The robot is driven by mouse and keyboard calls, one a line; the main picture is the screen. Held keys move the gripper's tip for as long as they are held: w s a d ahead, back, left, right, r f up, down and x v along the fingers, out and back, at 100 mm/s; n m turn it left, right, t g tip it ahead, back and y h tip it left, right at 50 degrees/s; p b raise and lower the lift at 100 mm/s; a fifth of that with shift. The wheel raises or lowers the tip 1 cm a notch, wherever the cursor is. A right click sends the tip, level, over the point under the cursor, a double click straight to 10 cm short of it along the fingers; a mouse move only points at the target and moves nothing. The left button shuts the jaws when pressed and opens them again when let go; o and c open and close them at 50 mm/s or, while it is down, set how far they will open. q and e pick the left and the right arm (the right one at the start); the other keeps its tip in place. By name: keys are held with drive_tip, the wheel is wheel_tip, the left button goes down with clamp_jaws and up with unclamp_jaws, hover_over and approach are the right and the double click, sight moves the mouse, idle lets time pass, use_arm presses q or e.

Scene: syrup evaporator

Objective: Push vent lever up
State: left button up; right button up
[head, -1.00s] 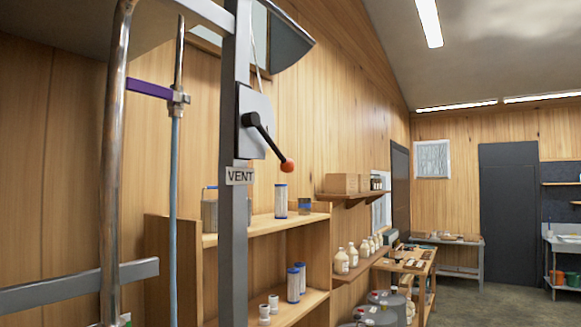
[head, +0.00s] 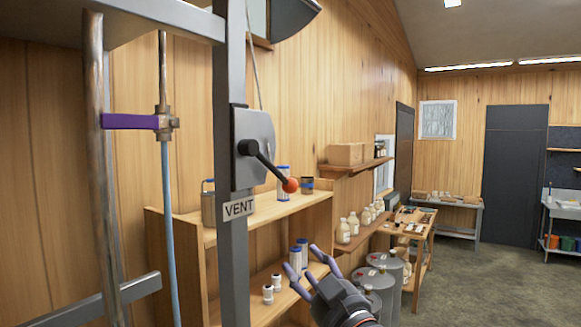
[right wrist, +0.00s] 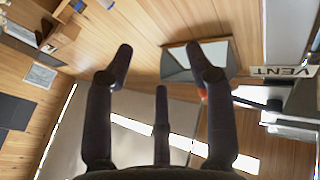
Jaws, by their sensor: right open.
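The vent lever (head: 271,168) is a black rod with an orange-red ball knob (head: 290,185). It slants down and to the right from a grey box (head: 252,148) on a grey post (head: 231,88) with a VENT label (head: 239,208). My right gripper (head: 306,260) is open and empty, below the knob and a little to its right, apart from it. In the right wrist view its dark fingers (right wrist: 165,60) are spread, and a bit of the orange knob (right wrist: 202,94) shows behind one finger. The left gripper is not in view.
A wooden shelf (head: 275,212) with filters and cans stands behind the post. Grey drums (head: 382,284) stand on the floor beyond my right gripper. The space around the knob looks clear.

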drive_tip(key=t+y+p, duration=0.1)
approach(293, 191)
drive_tip(key=shift+n+t, duration=0.3)
drive_tip(key=p+x, duration=0.4)
drive_tip(key=x, duration=0.7)
drive_tip(key=shift+w+a+f+p, duration=0.1)
drive_tip(key=shift+w+a+p, duration=0.1)
drive_tip(key=shift+p, duration=0.15)
drive_tip(key=shift+d, duration=0.1)
clamp_jaws()
